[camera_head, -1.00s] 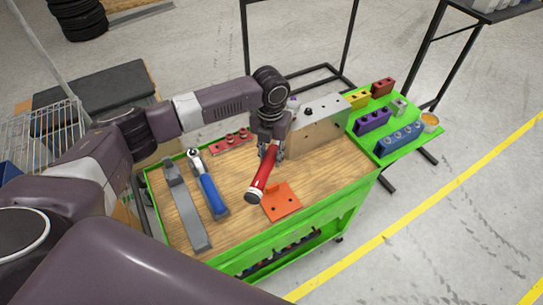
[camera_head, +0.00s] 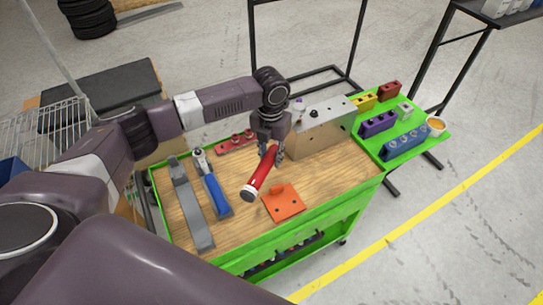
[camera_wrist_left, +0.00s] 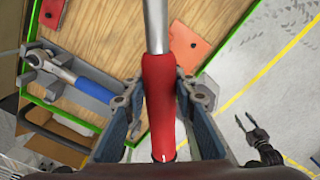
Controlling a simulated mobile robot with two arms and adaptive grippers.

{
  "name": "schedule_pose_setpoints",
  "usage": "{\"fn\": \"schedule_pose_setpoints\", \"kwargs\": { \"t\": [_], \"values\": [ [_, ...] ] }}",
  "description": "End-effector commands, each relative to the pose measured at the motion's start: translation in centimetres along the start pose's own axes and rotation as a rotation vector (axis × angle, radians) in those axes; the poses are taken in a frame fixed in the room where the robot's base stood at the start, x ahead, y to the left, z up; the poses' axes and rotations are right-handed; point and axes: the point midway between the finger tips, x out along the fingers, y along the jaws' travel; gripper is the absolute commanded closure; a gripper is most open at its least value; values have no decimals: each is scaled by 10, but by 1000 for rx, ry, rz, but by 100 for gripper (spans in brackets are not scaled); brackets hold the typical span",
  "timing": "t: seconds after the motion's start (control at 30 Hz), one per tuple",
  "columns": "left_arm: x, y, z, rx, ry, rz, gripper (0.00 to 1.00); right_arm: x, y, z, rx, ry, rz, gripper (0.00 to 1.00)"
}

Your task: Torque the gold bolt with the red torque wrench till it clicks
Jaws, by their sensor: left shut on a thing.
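The red torque wrench (camera_head: 261,172) is held by my left gripper (camera_head: 271,148) above the wooden cart top. In the left wrist view the red handle (camera_wrist_left: 160,95) lies between both fingers, and its silver shaft (camera_wrist_left: 156,25) runs out of the top of the picture. In the head view the handle's end points down toward the front, and the gripper hides the other end. I cannot make out the gold bolt. My right gripper (camera_wrist_left: 245,119) shows in the left wrist view with its fingers apart and empty.
A blue-handled wrench (camera_head: 215,192) and a long grey holder (camera_head: 192,205) lie at the left. An orange plate (camera_head: 284,204) lies in front, a red holder (camera_head: 236,144) behind. A green side shelf (camera_head: 411,151) carries several coloured blocks and a cup (camera_head: 436,126).

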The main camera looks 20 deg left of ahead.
Motion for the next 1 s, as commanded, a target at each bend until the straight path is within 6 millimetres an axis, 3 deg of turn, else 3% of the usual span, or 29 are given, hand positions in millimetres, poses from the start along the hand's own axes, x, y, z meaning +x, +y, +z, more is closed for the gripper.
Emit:
{"fn": "schedule_pose_setpoints", "kwargs": {
  "t": [1.0],
  "values": [
    [0, 16, 0, 69, 1, 0, 100, 0, 0, 0, 0, 0, 0, 60]
  ]
}}
